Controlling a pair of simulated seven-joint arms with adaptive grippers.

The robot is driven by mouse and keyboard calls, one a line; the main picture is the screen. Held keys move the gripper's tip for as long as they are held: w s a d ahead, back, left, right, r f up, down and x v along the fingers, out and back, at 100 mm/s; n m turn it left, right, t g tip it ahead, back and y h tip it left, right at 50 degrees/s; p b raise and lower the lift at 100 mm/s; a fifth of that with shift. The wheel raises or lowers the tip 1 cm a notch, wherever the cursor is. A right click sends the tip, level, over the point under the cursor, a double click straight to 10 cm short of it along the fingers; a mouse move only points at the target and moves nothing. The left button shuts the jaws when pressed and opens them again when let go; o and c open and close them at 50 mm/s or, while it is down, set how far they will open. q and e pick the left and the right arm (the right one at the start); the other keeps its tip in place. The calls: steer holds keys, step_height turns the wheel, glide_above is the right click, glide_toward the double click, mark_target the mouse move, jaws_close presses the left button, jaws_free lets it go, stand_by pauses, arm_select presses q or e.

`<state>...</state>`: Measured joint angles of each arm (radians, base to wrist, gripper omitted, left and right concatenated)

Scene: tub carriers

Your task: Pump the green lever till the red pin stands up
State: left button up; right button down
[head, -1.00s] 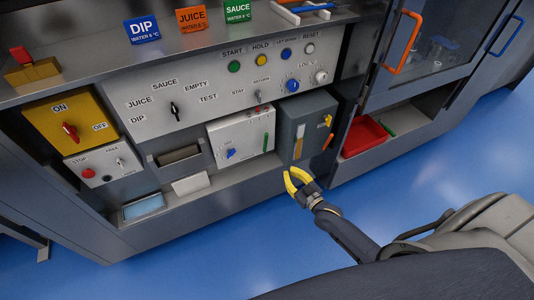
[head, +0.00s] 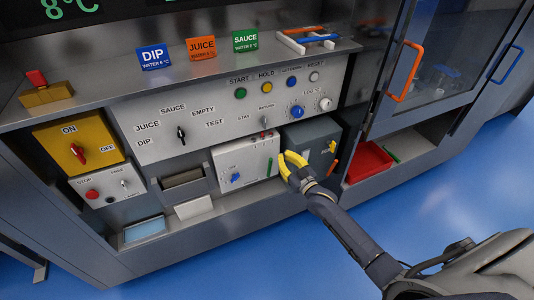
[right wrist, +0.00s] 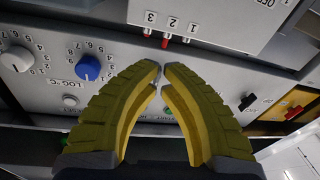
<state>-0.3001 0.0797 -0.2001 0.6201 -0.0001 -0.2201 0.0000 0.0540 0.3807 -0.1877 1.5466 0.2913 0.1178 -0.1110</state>
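The green lever (head: 269,168) is a thin green bar on the front of the white box (head: 235,160), near its right edge. It stands roughly upright. My right gripper (head: 285,155), with yellow fingers, is just right of the lever, in front of the grey box, and apart from the lever. Its fingertips (right wrist: 163,68) have a narrow gap between them, with nothing held. The lever is not seen there. My left gripper is out of view.
The grey box (head: 308,136) with a yellow handle stands right of the white box. The control panel (head: 215,135) with knobs and buttons overhangs behind. A red tray (head: 367,161) lies on the shelf at right. Blue floor in front is clear.

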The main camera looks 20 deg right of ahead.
mark_target(264, 151)
steer(key=w+r+g, duration=0.2)
steer(key=w+r, duration=0.2)
steer(key=f+g, duration=0.1)
steer(key=s+f+g, duration=0.1)
steer(key=f+g, duration=0.1)
steer(key=s+a+f+g, duration=0.1)
steer(key=shift+s+f+g+h, duration=0.15)
steer(key=shift+f+g+h, duration=0.1)
steer(key=shift+g+h, duration=0.15)
stand_by(0.3)
steer(key=shift+x, duration=5)
steer(key=shift+a, duration=0.1)
steer(key=shift+s, duration=0.2)
